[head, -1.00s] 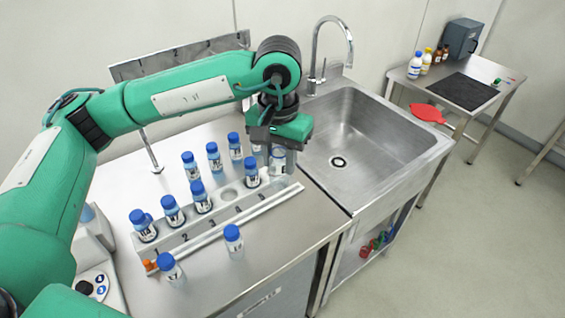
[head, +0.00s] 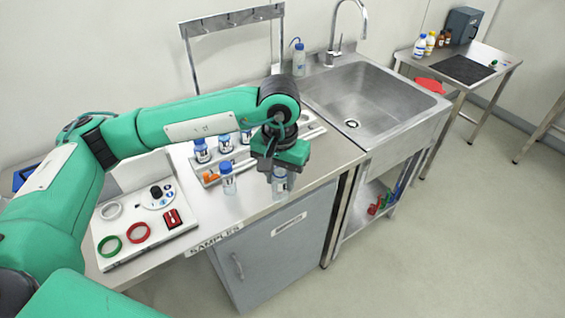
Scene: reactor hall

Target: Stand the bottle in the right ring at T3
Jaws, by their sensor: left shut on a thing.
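My left gripper (head: 279,163) is shut on a small clear bottle (head: 283,182) with a pale label, above or at the front part of the steel bench. The bottle hangs upright below the jaws and its top is hidden by them. I cannot tell whether its base touches the bench. A pale rack (head: 212,181) behind the gripper holds blue-capped bottles (head: 202,150), partly hidden by my arm. No T3 mark is readable. My right gripper is out of view.
Another blue-capped bottle (head: 228,180) stands in front of the rack, next to an orange part (head: 210,177). A sink (head: 365,100) lies to the right, with a wash bottle (head: 299,60) behind. The bench front between panel and gripper looks mostly clear.

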